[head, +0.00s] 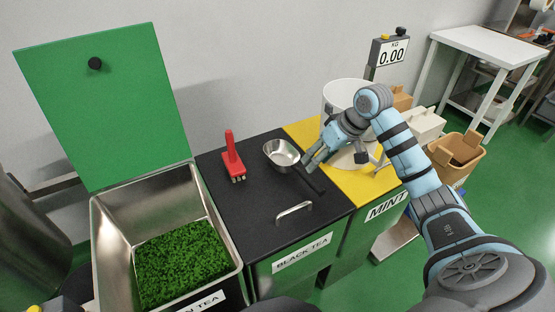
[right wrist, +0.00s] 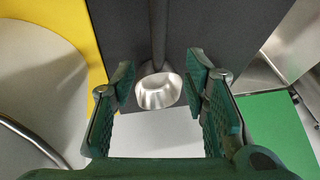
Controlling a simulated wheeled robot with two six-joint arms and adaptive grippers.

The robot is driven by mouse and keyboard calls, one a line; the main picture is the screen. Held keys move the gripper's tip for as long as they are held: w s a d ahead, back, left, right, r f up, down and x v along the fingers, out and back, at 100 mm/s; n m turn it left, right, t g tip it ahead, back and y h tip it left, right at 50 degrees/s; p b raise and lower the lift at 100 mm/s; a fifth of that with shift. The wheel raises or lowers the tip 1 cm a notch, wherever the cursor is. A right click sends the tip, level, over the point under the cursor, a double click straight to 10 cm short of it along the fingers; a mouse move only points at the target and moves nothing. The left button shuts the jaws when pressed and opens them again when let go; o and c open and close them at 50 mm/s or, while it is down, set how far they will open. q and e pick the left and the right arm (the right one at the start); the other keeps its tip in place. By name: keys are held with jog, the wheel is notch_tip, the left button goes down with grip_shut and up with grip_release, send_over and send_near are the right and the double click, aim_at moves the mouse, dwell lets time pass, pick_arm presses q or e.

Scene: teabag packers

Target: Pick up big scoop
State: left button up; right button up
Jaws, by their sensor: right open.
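The big scoop has a round metal bowl (head: 281,153) and a dark handle (head: 311,181). It lies on the black lid of the black tea bin. My right gripper (head: 311,159) is open, just right of the bowl and close to the handle. In the right wrist view, the bowl (right wrist: 158,91) shows between the two spread green fingers (right wrist: 160,76), and the handle (right wrist: 158,35) runs up the picture. I see no contact with the scoop. My left gripper is not in view.
A red-handled tool (head: 233,163) stands on the black lid (head: 247,205) left of the scoop. The lid has a metal handle (head: 294,212). A metal bin (head: 112,240) of green tea stands open at left. A white container (head: 343,92) and a scale display (head: 391,53) are behind my right arm.

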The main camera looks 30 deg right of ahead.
aim_at(305, 178)
jog(key=f, duration=0.3)
jog(key=shift+w+a+f+b, duration=0.2)
jog(key=shift+w+f+b, duration=0.05)
jog(key=shift+b, duration=0.1)
jog(key=b+x, duration=0.1)
jog(key=x, duration=0.5)
jog(key=shift+w+a+b, duration=0.1)
jog(key=shift+w+b, duration=0.1)
jog(key=shift+b, duration=0.15)
pick_arm(q)
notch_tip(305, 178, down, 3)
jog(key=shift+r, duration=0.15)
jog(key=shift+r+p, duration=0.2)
jog(key=shift+p, duration=0.1)
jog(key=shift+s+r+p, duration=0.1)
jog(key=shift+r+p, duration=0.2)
pick_arm(e)
jog(key=shift+f, duration=0.2)
grip_shut()
